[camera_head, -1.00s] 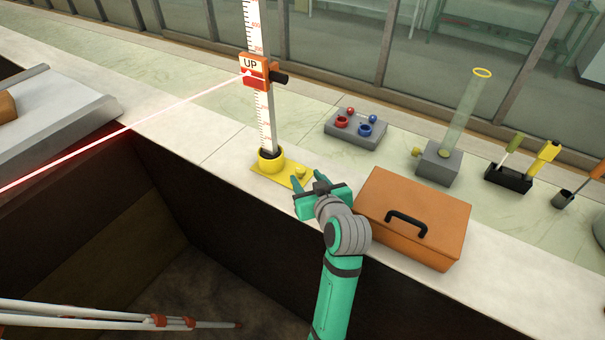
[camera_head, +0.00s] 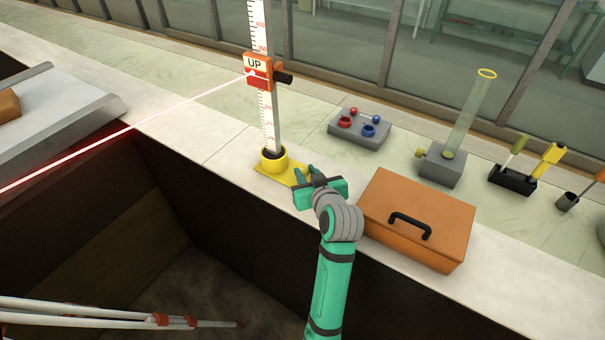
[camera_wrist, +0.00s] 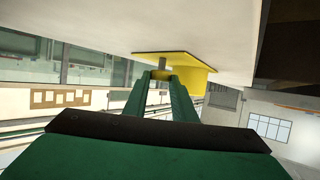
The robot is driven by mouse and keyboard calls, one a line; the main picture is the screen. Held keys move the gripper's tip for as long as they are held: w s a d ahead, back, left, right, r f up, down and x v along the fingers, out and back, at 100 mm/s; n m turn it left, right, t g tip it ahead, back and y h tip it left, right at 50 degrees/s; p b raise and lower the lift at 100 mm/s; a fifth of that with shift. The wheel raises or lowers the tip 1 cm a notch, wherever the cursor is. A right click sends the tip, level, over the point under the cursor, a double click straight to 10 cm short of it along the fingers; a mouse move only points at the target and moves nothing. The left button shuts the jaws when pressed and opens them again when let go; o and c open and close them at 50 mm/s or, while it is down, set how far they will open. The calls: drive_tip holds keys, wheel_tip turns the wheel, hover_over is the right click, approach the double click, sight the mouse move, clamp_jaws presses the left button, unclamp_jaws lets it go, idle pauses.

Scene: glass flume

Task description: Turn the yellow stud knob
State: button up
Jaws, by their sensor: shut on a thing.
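The yellow stud knob shows in the wrist view (camera_wrist: 161,75) between my two fingertips, on a short grey stem. In the head view my gripper hides most of it. My gripper (camera_head: 306,171) is shut on the knob; its green fingers also show in the wrist view (camera_wrist: 162,82). The knob belongs to a flat yellow base plate (camera_head: 264,170) on the pale ledge. A yellow round socket (camera_head: 275,160) on this plate holds an upright white scale staff (camera_head: 268,120). An orange and red slider marked "UP" (camera_head: 257,66) sits on the staff.
An orange case (camera_head: 420,205) with a black handle stands just right of my gripper. A grey block with red and blue parts (camera_head: 360,127) and a glass tube stand (camera_head: 440,170) are behind. A red beam crosses at left. The dark flume pit (camera_head: 230,260) lies in front.

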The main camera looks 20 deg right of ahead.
drive_tip(key=shift+a+f+m+h, duration=0.1)
drive_tip(key=shift+a+m+h, duration=0.1)
drive_tip(key=shift+m+h, duration=0.3)
drive_tip(key=shift+s+d+m+h, duration=0.2)
drive_tip(key=shift+m+h, duration=0.1)
drive_tip(key=shift+h, duration=0.1)
drive_tip(key=shift+a, duration=0.1)
drive_tip(key=o, duration=1)
drive_tip(key=shift+o, duration=0.2)
drive_tip(key=shift+a, duration=0.1)
drive_tip(key=v, duration=1)
drive_tip(key=shift+s+r, duration=0.3)
